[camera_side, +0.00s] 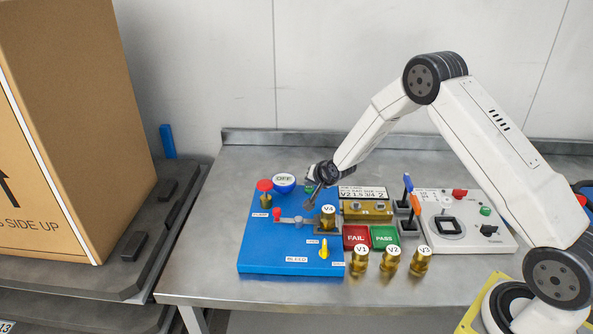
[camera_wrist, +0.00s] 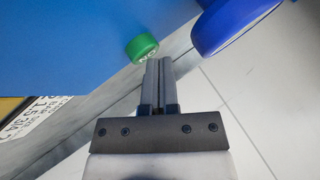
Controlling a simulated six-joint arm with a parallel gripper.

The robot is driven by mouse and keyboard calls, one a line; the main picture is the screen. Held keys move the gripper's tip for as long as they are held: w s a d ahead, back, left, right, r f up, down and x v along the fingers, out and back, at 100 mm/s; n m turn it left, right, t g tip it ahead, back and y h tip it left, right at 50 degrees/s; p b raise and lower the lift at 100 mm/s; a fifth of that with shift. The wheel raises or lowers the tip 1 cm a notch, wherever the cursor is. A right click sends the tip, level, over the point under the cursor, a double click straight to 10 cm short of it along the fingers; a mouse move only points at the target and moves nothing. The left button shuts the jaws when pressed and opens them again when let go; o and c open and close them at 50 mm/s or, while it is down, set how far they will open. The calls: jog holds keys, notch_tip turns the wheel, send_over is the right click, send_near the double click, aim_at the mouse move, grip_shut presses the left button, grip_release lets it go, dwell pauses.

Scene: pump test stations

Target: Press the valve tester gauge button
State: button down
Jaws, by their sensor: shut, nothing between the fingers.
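The valve tester is a blue box (camera_side: 285,240) on the metal table. A round blue gauge (camera_side: 284,182) with a white face reading "OFF" stands at its back, and its blue rim fills the upper right of the wrist view (camera_wrist: 232,22). A brass valve marked V4 (camera_side: 328,217) sits on the box.
A red knob (camera_side: 264,186) and yellow lever (camera_side: 324,249) are on the box. Right of it are red FAIL (camera_side: 356,237) and green PASS (camera_side: 384,237) pads, brass valves V1 (camera_side: 360,261), V2 (camera_side: 391,260), V3 (camera_side: 421,261), and a white control panel (camera_side: 464,222). A cardboard carton (camera_side: 75,120) stands left.

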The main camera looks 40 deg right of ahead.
aim_at(310, 189)
jog(key=shift+f, duration=0.5)
dwell(0.4)
jog(key=shift+r, duration=3.5)
jog(key=c, duration=1.3)
grip_release()
